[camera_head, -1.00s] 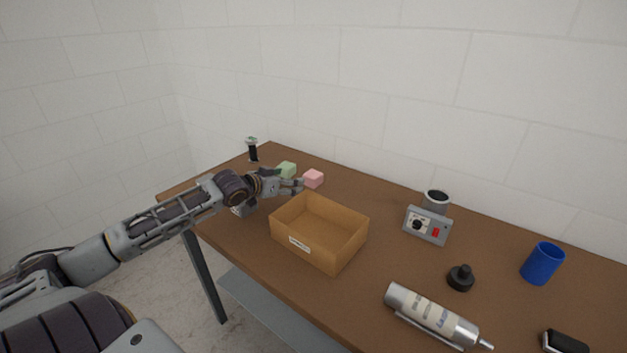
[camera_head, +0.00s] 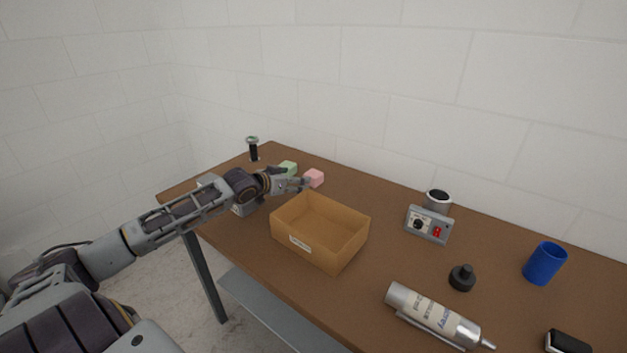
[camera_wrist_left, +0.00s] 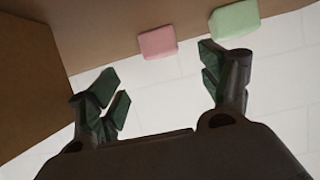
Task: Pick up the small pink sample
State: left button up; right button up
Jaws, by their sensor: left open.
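The small pink sample (camera_head: 314,178) is a pink block on the brown table, behind the cardboard box. It also shows in the left wrist view (camera_wrist_left: 158,42), beyond my fingers and between their lines. My left gripper (camera_head: 301,181) is open and empty, with its fingertips just left of the pink sample in the head view. In the left wrist view the two fingers (camera_wrist_left: 163,86) are spread wide, with a gap between them and the pink block. A green block (camera_head: 288,168) lies left of the pink one, partly behind my gripper. My right gripper is not in view.
An open cardboard box (camera_head: 340,249) stands in front of the pink sample, close to my left gripper. The wall is behind the table.

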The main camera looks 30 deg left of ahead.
aim_at(313, 178)
pick_arm(q)
jog(key=shift+w+f, duration=0.1)
jog(key=shift+w, duration=0.25)
jog(key=shift+w+f, duration=0.2)
jog(key=shift+w, duration=0.25)
jog(key=shift+w+d+f, duration=0.15)
jog(key=shift+w, duration=0.3)
jog(key=shift+x, duration=1.4)
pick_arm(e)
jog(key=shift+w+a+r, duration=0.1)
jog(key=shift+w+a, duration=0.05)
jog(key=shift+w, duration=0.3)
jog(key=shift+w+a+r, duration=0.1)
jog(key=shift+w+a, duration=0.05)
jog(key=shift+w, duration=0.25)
